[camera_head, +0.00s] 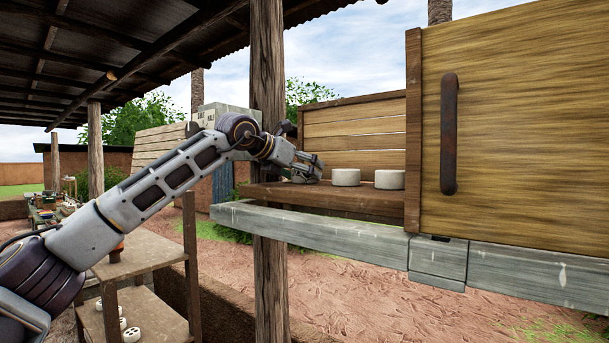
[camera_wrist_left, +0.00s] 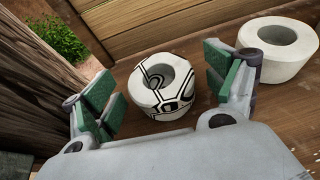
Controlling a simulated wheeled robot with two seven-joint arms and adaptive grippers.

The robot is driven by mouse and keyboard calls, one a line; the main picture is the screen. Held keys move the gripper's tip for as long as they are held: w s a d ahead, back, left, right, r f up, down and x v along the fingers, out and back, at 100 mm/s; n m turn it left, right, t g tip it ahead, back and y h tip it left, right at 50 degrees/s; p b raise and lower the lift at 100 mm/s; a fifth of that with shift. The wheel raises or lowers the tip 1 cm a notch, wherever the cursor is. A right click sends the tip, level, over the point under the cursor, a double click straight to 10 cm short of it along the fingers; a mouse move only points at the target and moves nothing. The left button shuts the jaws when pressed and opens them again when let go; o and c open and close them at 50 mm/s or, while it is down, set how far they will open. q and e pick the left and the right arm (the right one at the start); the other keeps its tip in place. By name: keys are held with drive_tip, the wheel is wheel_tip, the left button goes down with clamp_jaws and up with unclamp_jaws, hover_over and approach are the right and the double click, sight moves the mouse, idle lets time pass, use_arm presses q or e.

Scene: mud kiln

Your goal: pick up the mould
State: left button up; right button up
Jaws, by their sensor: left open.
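In the left wrist view, a white round mould (camera_wrist_left: 163,86) with black line markings and a hole in its top stands upright on the wooden shelf. My left gripper (camera_wrist_left: 158,95) is open, with its green-padded fingers on either side of this mould; I see gaps between pads and mould. In the head view my left gripper (camera_head: 308,168) is at the left end of the shelf (camera_head: 330,196), and it mostly hides that mould. A plain white mould (camera_wrist_left: 278,48) with a hole stands to the right, apart from the gripper. My right gripper is not in view.
Two plain white moulds (camera_head: 346,177) (camera_head: 390,179) stand on the shelf right of my gripper. A wooden post (camera_head: 268,90) rises close behind my wrist. A large wooden panel with a handle (camera_head: 449,134) closes off the right. A lower rack (camera_head: 145,262) stands at left.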

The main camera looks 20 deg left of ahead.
use_arm(q)
drive_tip(key=shift+a, duration=0.1)
drive_tip(key=c, duration=1.2)
drive_tip(key=shift+r, duration=0.15)
drive_tip(key=shift+c, duration=0.2)
drive_tip(key=shift+r, duration=4.9)
